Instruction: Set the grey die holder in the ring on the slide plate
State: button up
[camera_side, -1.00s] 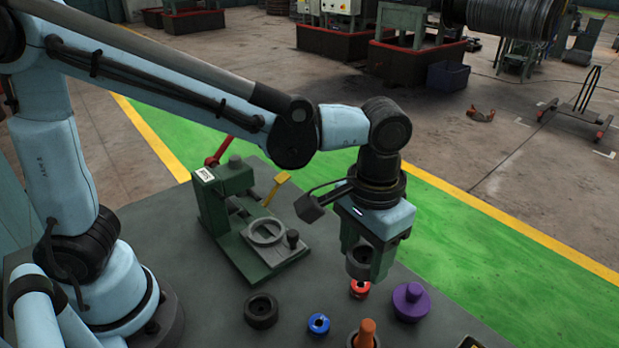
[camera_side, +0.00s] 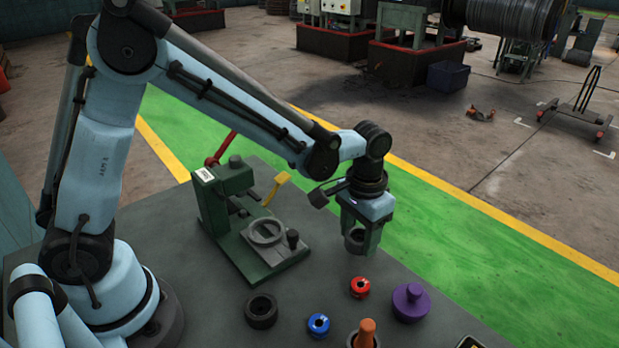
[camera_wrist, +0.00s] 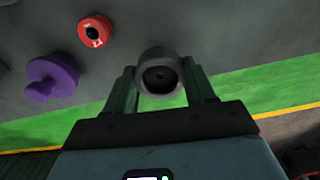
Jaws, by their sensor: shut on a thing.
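My gripper (camera_side: 364,238) is shut on the grey die holder (camera_side: 355,241), a short cylinder with a round bore, and holds it in the air. In the wrist view the die holder (camera_wrist: 160,75) sits between the two fingers of my gripper (camera_wrist: 163,85). The ring looks empty.
The green press body (camera_side: 228,180) has a red lever and a yellow lever (camera_side: 276,188). A black ring (camera_side: 261,311), blue ring (camera_side: 318,325), red ring (camera_side: 360,287), purple knobbed piece (camera_side: 411,302) and orange-handled piece (camera_side: 366,333) stand along the table front.

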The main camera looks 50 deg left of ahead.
aim_at(360, 237)
jog(key=shift+f, duration=1.25)
jog(key=shift+f, duration=0.1)
jog(key=o, duration=1.3)
jog(key=shift+f, duration=0.1)
notch_tip(360, 237, up, 12)
jog(key=s+a+r+n+t, duration=0.1)
jog(key=s+a+t, duration=0.5)
jog(key=s+a, duration=0.4)
jog(key=shift+a+r+t, duration=0.4)
jog(key=shift+a, duration=0.1)
jog(key=shift+o, duration=0.4)
jog(key=shift+s+a+f, duration=0.1)
jog(key=shift+s+a, duration=0.05)
jog(key=shift+s, duration=0.1)
